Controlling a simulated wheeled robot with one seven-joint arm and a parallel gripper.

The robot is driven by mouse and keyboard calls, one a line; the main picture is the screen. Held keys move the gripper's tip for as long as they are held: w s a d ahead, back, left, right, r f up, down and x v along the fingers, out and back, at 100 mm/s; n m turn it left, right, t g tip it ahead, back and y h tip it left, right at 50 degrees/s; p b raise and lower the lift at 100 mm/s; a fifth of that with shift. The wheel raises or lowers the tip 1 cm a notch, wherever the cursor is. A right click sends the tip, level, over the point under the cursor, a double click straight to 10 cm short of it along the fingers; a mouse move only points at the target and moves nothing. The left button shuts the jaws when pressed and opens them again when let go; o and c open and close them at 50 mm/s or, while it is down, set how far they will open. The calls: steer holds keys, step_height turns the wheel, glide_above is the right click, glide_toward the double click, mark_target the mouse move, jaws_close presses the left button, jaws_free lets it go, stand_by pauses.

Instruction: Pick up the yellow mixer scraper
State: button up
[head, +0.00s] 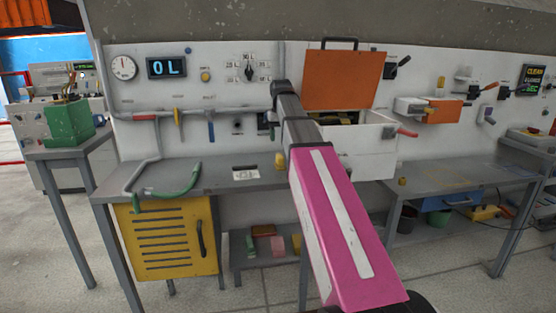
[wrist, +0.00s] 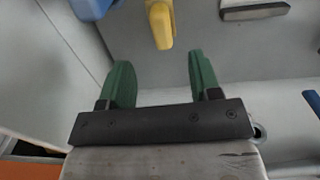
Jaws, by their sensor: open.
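A yellow piece (wrist: 160,24), which looks like part of the scraper, shows at the top of the wrist view. It lies beyond and between my fingertips, apart from them, and its upper end is cut off by the frame. My gripper (wrist: 158,70) is open, with two green fingers and nothing between them. In the head view my arm reaches toward the white wall panel, and my fingers cannot be made out. A small yellow object (head: 280,160) shows beside my arm there; I cannot tell whether it is the same piece.
A blue object (wrist: 92,8) is left of the yellow piece, and a grey bar (wrist: 254,11) is to its right. In the head view an orange lid (head: 344,80) stands up near my arm. The grey bench (head: 215,178) carries a green curved handle (head: 178,185).

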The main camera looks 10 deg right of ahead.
mark_target(280, 155)
steer(key=shift+w+f, duration=0.1)
steer(key=shift+w, duration=0.1)
steer(key=shift+f, duration=0.2)
steer(key=shift+w+a+f, duration=0.1)
steer(key=shift+w+f, duration=0.05)
steer(key=shift+f, duration=5)
steer(key=c, duration=0.8)
